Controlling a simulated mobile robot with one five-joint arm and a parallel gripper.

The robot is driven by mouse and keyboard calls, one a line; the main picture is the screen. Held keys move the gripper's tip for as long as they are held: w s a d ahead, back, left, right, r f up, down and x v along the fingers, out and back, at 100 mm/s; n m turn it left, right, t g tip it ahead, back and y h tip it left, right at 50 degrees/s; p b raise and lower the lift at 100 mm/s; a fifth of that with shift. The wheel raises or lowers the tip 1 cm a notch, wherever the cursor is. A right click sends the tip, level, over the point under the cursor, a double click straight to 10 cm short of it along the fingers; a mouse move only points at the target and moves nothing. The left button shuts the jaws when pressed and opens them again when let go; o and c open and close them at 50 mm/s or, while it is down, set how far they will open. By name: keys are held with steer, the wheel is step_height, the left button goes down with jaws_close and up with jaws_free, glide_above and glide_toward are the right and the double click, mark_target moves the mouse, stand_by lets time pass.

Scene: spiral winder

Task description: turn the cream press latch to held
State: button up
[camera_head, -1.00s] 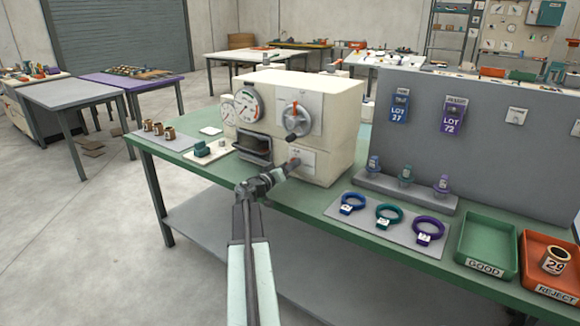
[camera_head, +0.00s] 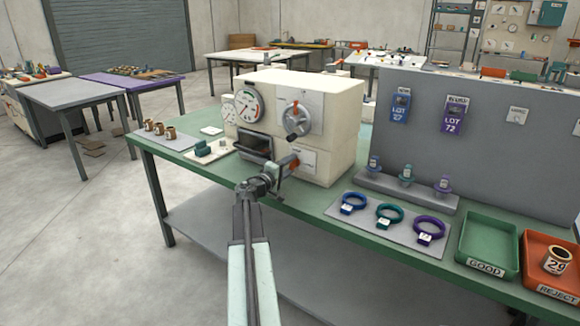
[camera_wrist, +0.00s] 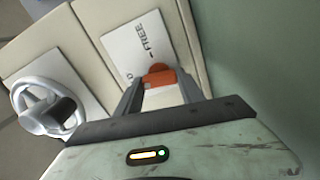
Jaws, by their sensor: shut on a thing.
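The cream press (camera_head: 341,110) stands on the green bench. Its latch has an orange-red handle (camera_head: 289,162) in front of a white label plate (camera_head: 304,162) low on the press front. In the wrist view the handle (camera_wrist: 158,75) sits between the two finger tips of my gripper (camera_wrist: 160,84), which is shut on it. The white plate (camera_wrist: 137,42) there reads "FREE" with a mark beside it; its other lettering is hidden or cut off. In the head view my gripper (camera_head: 280,170) is at the lower front of the press.
A handwheel (camera_wrist: 45,105) is left of my fingers in the wrist view; it also shows higher on the press (camera_head: 297,118). A dark opening (camera_head: 255,147) is left of the latch. Coloured rings on a grey mat (camera_head: 345,222) and a green tray (camera_head: 487,243) lie to the right.

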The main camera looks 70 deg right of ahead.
steer(key=shift+a+f+n, duration=0.1)
steer(key=shift+f+n, duration=0.05)
steer(key=shift+n, duration=0.65)
steer(key=o, duration=1.4)
steer(key=shift+c, duration=0.2)
steer(key=v, duration=0.8)
steer(key=shift+w, duration=0.1)
